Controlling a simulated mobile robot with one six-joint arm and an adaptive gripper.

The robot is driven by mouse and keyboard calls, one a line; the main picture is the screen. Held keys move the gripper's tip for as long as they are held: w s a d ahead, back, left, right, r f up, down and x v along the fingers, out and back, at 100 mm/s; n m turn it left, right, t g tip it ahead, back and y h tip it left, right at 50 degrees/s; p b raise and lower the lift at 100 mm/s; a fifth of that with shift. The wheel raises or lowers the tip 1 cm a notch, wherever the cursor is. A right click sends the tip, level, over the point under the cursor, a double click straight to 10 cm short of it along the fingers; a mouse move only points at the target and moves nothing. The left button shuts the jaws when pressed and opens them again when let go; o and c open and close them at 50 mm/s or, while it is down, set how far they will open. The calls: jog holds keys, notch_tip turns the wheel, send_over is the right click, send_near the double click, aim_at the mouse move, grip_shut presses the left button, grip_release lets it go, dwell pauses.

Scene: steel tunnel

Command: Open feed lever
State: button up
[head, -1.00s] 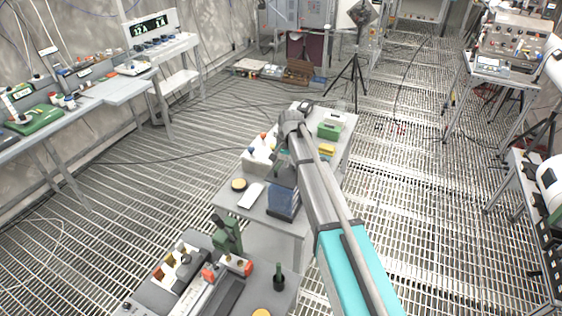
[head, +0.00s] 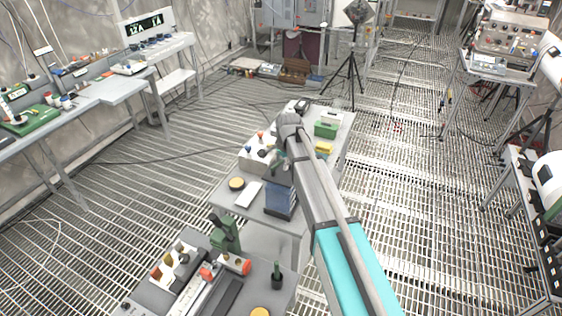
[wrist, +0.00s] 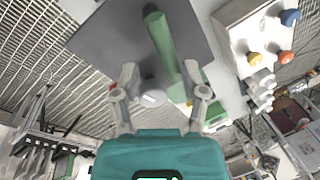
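My gripper (wrist: 160,75) is open in the wrist view, its two grey fingers spread apart. A green bar (wrist: 164,42), perhaps the feed lever, runs from the top of that view down between the fingers. It looks to lie between or beyond them, and I cannot tell whether either finger touches it. A pale round knob (wrist: 152,96) sits below the bar's left side. A flat grey plate (wrist: 105,32) lies behind the bar. In the head view my arm covers much of the bench, and the gripper is mostly hidden there.
The grey bench (head: 232,201) holds a blue bin (head: 280,200), a green box (head: 326,130) and a white box with coloured knobs, also in the wrist view (wrist: 238,22). A green-posted machine (head: 226,234) stands in front.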

jog(key=shift+s+d+r+m, duration=0.15)
jog(key=shift+s+m, duration=0.05)
jog(key=shift+m, duration=0.3)
notch_tip(320, 180, up, 14)
jog(key=s+d+p, duration=0.1)
jog(key=s+p, duration=0.1)
jog(key=p, duration=1.2)
jog(key=s+d+f+n+g+h+b, duration=0.1)
jog(key=s+d+f+n+b, duration=0.7)
jog(key=s+d+f+b, duration=0.9)
jog(key=shift+s+d+f+n+b, duration=0.2)
jog(key=shift+s+f+n+b, duration=0.15)
jog(key=shift+s+f, duration=0.35)
jog(key=shift+w, duration=0.1)
jog(key=s+d+n, duration=0.2)
jog(key=s+d, duration=0.1)
jog(key=s, duration=0.3)
jog(key=shift+d+g, duration=0.3)
jog(key=shift+g, duration=0.1)
jog(key=shift+d+n, duration=0.15)
jog(key=shift+n, duration=0.1)
jog(key=shift+d, duration=0.3)
